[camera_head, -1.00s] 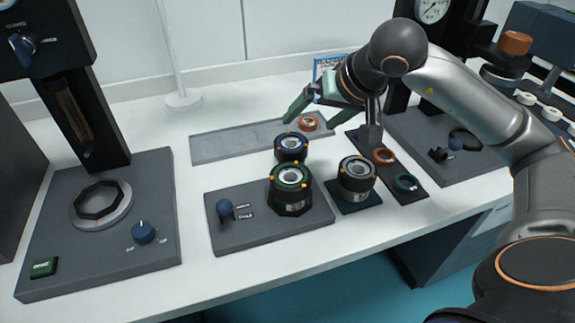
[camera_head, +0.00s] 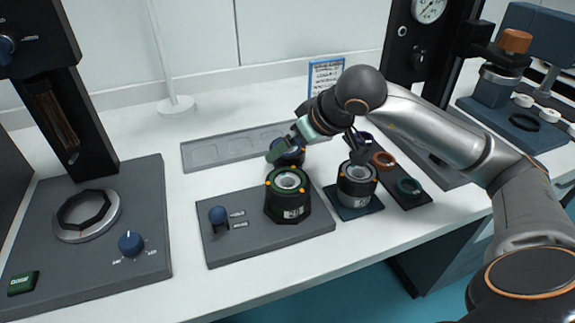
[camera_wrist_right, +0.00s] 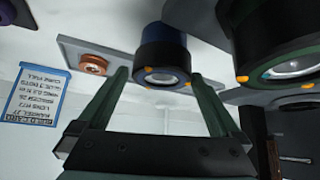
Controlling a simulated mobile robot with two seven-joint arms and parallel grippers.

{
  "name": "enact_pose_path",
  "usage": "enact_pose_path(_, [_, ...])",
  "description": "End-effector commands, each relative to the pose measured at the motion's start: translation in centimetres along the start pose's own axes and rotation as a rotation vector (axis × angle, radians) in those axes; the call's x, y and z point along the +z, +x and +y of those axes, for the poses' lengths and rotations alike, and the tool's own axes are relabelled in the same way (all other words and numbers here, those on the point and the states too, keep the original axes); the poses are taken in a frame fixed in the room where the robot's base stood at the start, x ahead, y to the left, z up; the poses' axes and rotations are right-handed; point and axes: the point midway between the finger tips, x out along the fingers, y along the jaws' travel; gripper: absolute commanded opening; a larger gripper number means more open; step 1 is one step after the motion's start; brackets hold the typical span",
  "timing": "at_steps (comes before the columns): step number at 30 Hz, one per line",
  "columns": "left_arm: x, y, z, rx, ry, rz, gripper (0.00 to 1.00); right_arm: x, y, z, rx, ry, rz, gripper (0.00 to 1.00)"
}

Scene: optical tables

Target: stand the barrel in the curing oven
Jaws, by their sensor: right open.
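A black barrel with a blue band (camera_head: 287,158) stands behind the fixture plate, partly hidden by my right gripper. My right gripper (camera_head: 292,146) is open beside it; in the right wrist view the blue-banded barrel (camera_wrist_right: 163,55) shows between and just beyond the open fingers (camera_wrist_right: 160,78). I cannot tell whether they touch it. A green-banded barrel (camera_head: 288,196) stands upright on the grey fixture plate (camera_head: 250,250). A plain grey-and-black barrel (camera_head: 356,186) stands on a small dark pad. Which unit is the curing oven I cannot tell. My left gripper is not in view.
A dark column unit with an octagonal ring seat (camera_head: 86,215) and blue knob stands left. A shallow grey tray (camera_head: 205,153) lies behind; its orange ring part (camera_wrist_right: 92,64) shows in the wrist view. A strip (camera_head: 420,200) with coloured rings lies right. The white front strip is clear.

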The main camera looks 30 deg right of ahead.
Motion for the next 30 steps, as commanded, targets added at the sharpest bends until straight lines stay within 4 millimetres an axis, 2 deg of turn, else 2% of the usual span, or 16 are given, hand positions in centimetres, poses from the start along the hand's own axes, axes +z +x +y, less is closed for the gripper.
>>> enact_pose_path(6, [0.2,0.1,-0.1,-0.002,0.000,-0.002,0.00,0.0,3.4,-0.3,-0.004,0.003,-0.003,1.00])
enact_pose_path(9, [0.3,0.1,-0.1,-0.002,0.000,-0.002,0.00,0.0,4.3,-0.2,-0.002,0.001,-0.003,1.00])
enact_pose_path(17, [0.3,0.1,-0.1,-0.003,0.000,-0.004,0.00,0.0,4.6,-0.2,0.000,0.000,-0.002,1.00])
enact_pose_path(30, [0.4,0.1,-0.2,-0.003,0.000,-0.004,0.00,0.0,4.6,-0.2,0.000,0.000,-0.001,0.53])
